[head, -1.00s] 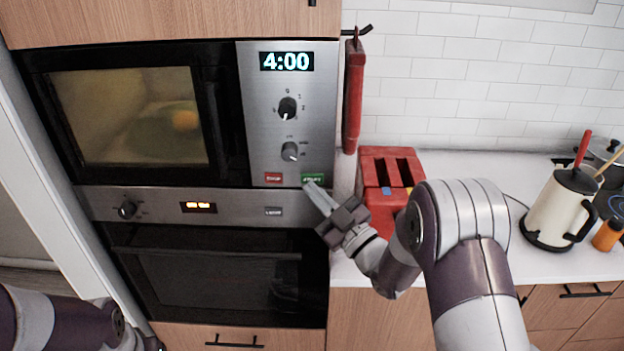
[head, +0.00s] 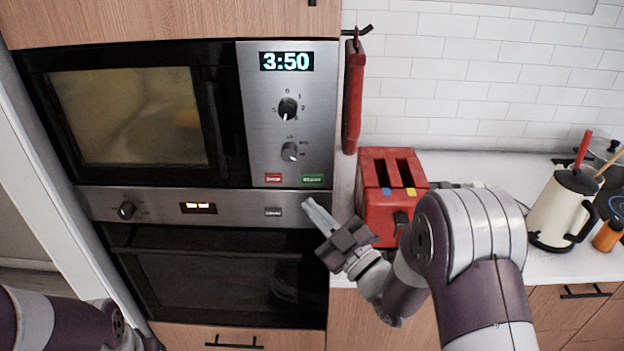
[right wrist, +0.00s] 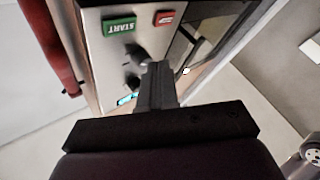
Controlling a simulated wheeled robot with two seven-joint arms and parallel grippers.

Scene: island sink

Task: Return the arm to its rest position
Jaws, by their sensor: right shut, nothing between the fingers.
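My right gripper (head: 313,208) is shut and empty. It is in front of the oven front, just below the green start button (head: 313,180) of the microwave, apart from it as far as I can see. The shut fingers also show in the right wrist view (right wrist: 157,85), with the green START button (right wrist: 119,25) and the red button (right wrist: 165,18) past them.
A red toaster (head: 385,215) stands on the white counter close to my right forearm. A red cloth-like item (head: 353,95) hangs from a hook beside the microwave. A cream kettle (head: 562,208) and an orange jar (head: 607,235) stand at the right. The oven (head: 215,280) is below the microwave.

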